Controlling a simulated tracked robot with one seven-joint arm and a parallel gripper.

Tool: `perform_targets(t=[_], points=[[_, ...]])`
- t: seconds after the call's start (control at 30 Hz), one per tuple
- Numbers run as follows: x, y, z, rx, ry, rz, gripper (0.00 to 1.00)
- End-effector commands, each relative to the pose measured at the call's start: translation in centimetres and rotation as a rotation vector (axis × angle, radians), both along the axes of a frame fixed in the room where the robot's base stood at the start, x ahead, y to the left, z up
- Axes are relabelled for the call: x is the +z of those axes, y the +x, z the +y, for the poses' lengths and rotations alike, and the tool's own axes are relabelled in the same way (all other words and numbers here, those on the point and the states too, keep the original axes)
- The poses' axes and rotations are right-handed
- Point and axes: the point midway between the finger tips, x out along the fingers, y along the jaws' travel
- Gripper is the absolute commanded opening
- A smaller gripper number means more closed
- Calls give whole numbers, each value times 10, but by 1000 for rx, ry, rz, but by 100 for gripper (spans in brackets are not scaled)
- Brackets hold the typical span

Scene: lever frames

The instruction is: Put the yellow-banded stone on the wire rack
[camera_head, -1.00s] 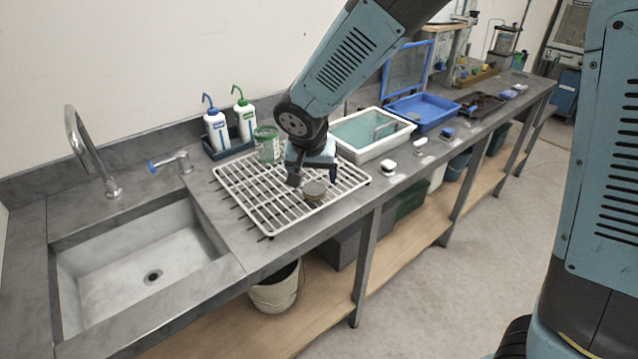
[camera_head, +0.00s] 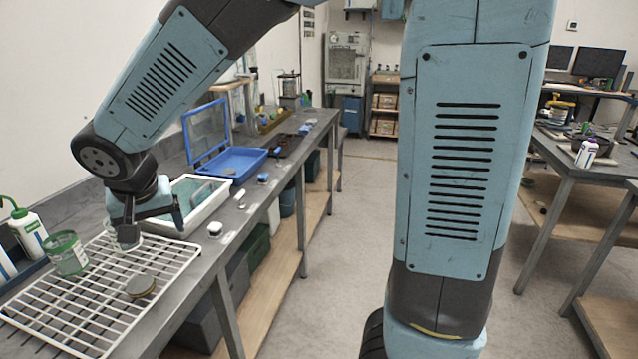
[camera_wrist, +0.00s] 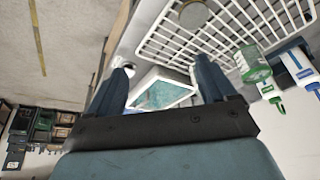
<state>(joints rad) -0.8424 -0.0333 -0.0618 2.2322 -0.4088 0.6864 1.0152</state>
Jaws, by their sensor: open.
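A round grey stone with a yellowish band (camera_head: 141,286) lies on the white wire rack (camera_head: 100,325), near its right side. In the wrist view the stone (camera_wrist: 193,14) also rests on the rack (camera_wrist: 226,34), at the top. My gripper (camera_head: 152,228) is open and empty. It hangs above the far part of the rack, beyond the stone and apart from it. In the wrist view its two fingers (camera_wrist: 163,82) stand wide apart, with only the tray of liquid showing between them in the background.
A glass jar with green (camera_head: 66,252) stands at the rack's left. A wash bottle (camera_head: 28,232) stands behind it. A white tray of liquid (camera_head: 208,205) and a blue tray (camera_head: 232,165) lie farther along the bench. Another bench (camera_head: 585,160) stands right, across open floor.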

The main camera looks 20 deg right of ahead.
Motion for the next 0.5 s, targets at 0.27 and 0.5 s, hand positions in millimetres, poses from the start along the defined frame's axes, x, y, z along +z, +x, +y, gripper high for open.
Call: perform_targets(t=[0.27, 0.5], points=[[48, -10, -116, -45, 14, -8, 84], [74, -44, -195, -62, 19, -28, 84]])
